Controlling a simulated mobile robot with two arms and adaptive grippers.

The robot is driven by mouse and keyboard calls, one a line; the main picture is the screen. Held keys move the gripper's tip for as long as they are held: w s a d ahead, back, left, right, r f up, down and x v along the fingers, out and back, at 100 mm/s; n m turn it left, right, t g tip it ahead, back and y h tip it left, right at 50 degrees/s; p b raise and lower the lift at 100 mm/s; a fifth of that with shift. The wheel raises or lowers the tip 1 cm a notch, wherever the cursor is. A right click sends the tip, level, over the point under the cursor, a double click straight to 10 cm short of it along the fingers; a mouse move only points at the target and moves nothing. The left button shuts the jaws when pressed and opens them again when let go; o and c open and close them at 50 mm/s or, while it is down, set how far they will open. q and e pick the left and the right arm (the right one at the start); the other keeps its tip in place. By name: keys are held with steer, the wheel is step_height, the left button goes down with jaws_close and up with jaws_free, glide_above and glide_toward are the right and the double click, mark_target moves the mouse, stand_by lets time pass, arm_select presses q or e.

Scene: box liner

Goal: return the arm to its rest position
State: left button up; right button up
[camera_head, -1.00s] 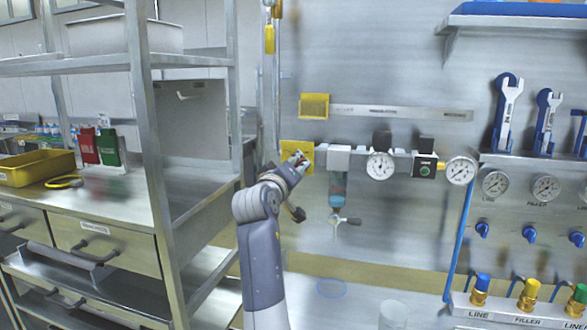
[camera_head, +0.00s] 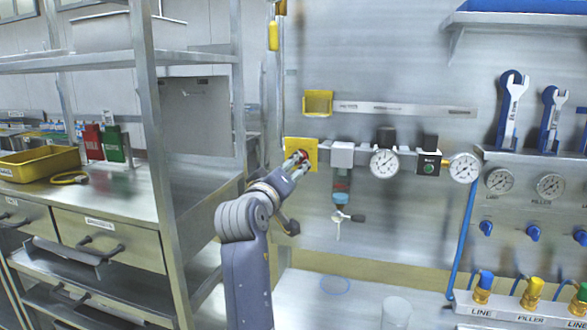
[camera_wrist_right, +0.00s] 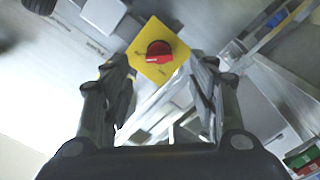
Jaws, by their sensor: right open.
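My right arm (camera_head: 243,255) comes up from the bottom of the head view. Its gripper (camera_head: 300,162) is near a yellow plate (camera_head: 311,148) on the wall panel. In the right wrist view the gripper (camera_wrist_right: 165,85) is open, its two fingers apart with nothing between the tips. A red knob (camera_wrist_right: 158,52) on the yellow plate shows just beyond the fingertips, apart from them. In the head view the fingers partly cover the knob. My left gripper does not show.
A metal shelf rack (camera_head: 160,150) stands close to the left of my arm. A pressure gauge (camera_head: 384,163), a filter bowl with a valve (camera_head: 337,216) and wrenches (camera_head: 512,110) are on the panel. A clear cup (camera_head: 396,312) stands on the bench. A yellow bin (camera_head: 40,164) is at far left.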

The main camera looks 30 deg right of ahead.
steer(key=shift+s+a+f, duration=0.1)
steer(key=shift+s+a, duration=0.15)
steer(key=shift+s, duration=0.05)
